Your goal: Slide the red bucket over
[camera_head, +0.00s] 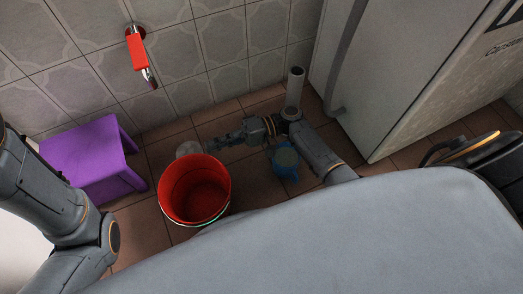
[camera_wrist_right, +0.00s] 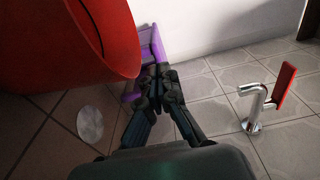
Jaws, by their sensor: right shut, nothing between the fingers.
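The red bucket (camera_head: 196,196) stands upright and open on the tiled floor in the middle of the head view. Its red side (camera_wrist_right: 60,45) fills the upper left of the right wrist view. My right gripper (camera_head: 212,146) is at the bucket's wall-side rim, pointing left, with its fingers shut and empty. In the wrist view the closed fingertips (camera_wrist_right: 158,75) are just beside the bucket's edge; I cannot tell whether they touch it. My left arm shows at the left edge of the head view, but its gripper is out of sight.
A purple stool (camera_head: 85,155) stands left of the bucket. A red-handled tap (camera_head: 138,55) juts from the tiled wall. A pale round disc (camera_head: 187,148) lies near my right fingers. A small blue object (camera_head: 286,163) is under my right arm. A white appliance (camera_head: 400,70) stands at right.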

